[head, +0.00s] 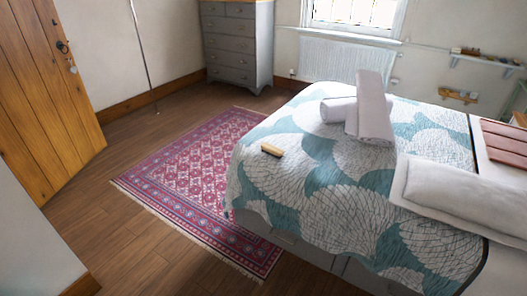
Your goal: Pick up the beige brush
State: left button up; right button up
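A small beige brush (271,150) lies on the bed's patterned cover, close to the bed's left edge. The bed (320,195) has a teal and white leaf-patterned cover. The brush is seen from a distance, so its bristles cannot be made out. Neither of my grippers shows in the head view.
Rolled white towels (372,108) lie on the bed behind the brush, and a white pillow (458,189) lies at right. A red patterned rug (195,180) covers the floor left of the bed. A grey dresser (237,45) stands at the back; a wooden door (45,100) is at left.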

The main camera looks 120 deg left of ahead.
aim_at(271, 150)
jog(key=u, duration=3.75)
jog(key=i+z, duration=0.1)
jog(key=z, duration=0.4)
jog(key=j+z, duration=0.15)
jog(key=z, duration=0.3)
jog(key=i+j+z, duration=0.1)
jog(key=z, duration=0.4)
jog(key=i+j+z, duration=0.1)
jog(key=j+z, duration=0.2)
jog(key=j, duration=0.15)
jog(key=j+z, duration=0.3)
jog(key=j, duration=0.2)
jog(key=j+z, duration=0.25)
jog(key=j, duration=0.7)
jog(key=i, duration=0.05)
